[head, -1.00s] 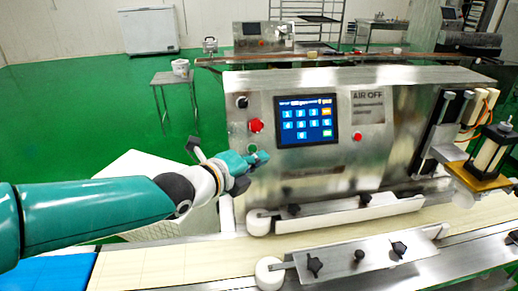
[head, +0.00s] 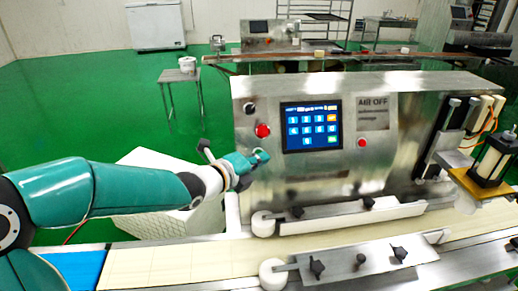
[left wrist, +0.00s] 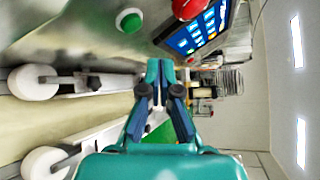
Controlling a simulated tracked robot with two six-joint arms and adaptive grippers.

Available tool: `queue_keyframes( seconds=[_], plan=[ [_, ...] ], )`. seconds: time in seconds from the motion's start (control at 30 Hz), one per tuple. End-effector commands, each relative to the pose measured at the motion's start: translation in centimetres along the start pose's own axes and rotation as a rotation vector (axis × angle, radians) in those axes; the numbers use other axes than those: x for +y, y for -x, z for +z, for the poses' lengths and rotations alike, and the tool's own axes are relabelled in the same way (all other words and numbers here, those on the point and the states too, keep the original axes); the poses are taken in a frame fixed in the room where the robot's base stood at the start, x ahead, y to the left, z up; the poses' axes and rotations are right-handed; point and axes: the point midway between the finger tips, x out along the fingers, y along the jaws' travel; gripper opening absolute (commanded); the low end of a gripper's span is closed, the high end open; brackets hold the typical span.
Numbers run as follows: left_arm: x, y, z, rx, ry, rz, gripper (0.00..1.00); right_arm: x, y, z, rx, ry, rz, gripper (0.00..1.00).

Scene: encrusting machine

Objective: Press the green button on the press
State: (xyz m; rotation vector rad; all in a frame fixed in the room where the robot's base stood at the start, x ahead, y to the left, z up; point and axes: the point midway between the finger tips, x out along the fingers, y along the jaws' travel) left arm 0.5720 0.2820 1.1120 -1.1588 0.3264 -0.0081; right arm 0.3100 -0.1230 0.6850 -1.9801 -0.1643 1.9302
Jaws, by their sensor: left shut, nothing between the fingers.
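The press (head: 350,160) is a steel cabinet with a lit touch screen on its front. Its green button (left wrist: 130,20) shows in the left wrist view as a green dome in a pale ring, with nothing covering it. In the head view the left fingers mostly hide the button. My left gripper (head: 257,158), teal, is shut and empty in front of the panel, below the red knob. In the left wrist view its fingertips (left wrist: 159,63) are together, to the right of and below the button in the picture; contact does not show. My right gripper is out of view.
A red knob (head: 263,131) sits just above the button, beside the touch screen (head: 311,126). Green floor lies open at the left.

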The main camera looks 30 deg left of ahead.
Motion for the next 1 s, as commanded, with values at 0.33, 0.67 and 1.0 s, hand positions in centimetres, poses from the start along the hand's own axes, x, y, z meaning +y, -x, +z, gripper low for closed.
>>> queue_keyframes(
  seconds=[0.33,0.67,1.0],
  plan=[
    [1.4,-1.9,1.4,-0.001,0.0,-0.001,0.0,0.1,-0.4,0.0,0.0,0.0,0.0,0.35],
    [1.4,-2.1,1.4,0.0,0.0,-0.001,0.0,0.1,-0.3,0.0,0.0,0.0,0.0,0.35],
    [1.4,-2.1,1.4,0.001,0.0,-0.001,0.0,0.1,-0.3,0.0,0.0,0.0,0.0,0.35]
  ],
)
